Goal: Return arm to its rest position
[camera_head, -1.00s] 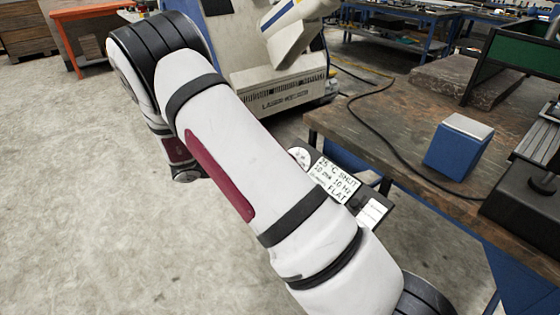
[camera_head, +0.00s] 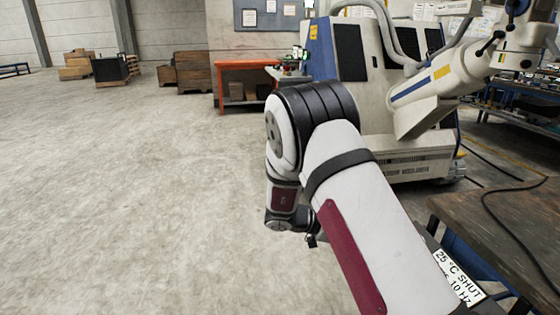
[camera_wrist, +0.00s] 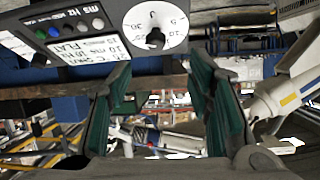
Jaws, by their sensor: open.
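My white arm with black bands and a dark red panel crosses the head view, bent at a black joint. Its far end hangs down left of the joint, and my gripper cannot be made out there. In the wrist view my gripper (camera_wrist: 160,62) shows two dark green fingers, spread apart with nothing between them. A white machine arm with a blue stripe (camera_head: 432,90) extends from the large grey-and-black machine (camera_head: 375,100) behind my arm. A white arm with blue and yellow marks (camera_wrist: 290,95) also shows at the right of the wrist view.
A workbench (camera_head: 510,215) with a dark cable stands at lower right. A label card (camera_head: 459,277) at its edge is partly hidden by my arm. The wrist view shows a dial (camera_wrist: 155,25) and a button panel (camera_wrist: 65,25). Open concrete floor (camera_head: 130,200) lies left.

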